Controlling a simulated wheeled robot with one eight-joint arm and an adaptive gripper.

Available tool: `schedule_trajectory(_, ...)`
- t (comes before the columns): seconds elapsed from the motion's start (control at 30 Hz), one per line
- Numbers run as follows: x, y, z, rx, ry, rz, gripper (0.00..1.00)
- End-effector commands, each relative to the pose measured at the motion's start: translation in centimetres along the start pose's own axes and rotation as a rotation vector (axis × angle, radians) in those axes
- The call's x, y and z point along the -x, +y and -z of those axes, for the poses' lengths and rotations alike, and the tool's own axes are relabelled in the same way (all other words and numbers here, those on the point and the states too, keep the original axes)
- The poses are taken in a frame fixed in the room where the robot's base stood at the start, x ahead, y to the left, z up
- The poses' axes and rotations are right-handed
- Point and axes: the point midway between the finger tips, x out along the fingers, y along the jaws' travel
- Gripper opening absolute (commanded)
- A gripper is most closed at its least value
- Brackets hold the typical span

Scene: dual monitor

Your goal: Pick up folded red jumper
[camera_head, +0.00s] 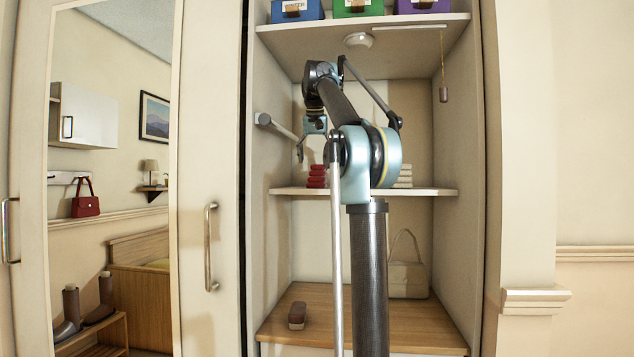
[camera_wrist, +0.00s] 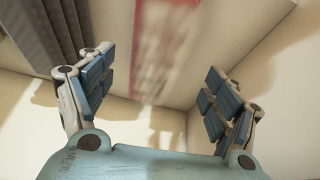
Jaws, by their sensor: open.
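A small stack of folded red cloth (camera_head: 317,176), which fits the red jumper, lies on the middle shelf of the wardrobe, left of my arm. My gripper (camera_head: 306,143) is above and slightly left of the stack in the head view, apart from it. In the wrist view, my gripper (camera_wrist: 160,64) has its two blue-padded fingers spread wide with nothing between them. A blurred pale strip with a red edge (camera_wrist: 165,45) shows beyond the fingers; I cannot tell whether it is the jumper.
Pale folded items (camera_head: 404,176) lie on the middle shelf (camera_head: 440,192), right of my arm. A hanging rail (camera_head: 280,129) is near my gripper on the left. Blue (camera_head: 297,10), green and purple boxes stand on top. A pale handbag (camera_head: 407,279) and brown brush-like item (camera_head: 297,315) are below.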

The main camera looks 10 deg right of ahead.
Motion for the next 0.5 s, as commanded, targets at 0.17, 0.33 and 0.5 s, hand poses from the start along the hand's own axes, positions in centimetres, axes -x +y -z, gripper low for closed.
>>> schedule_trajectory(0.17,-2.5,0.0,0.0,0.0,0.0,0.0,0.82)
schedule_trajectory(0.33,-3.7,0.0,0.0,0.0,0.0,0.0,0.82)
schedule_trajectory(0.5,-4.7,0.1,0.1,0.0,0.0,0.0,0.82)
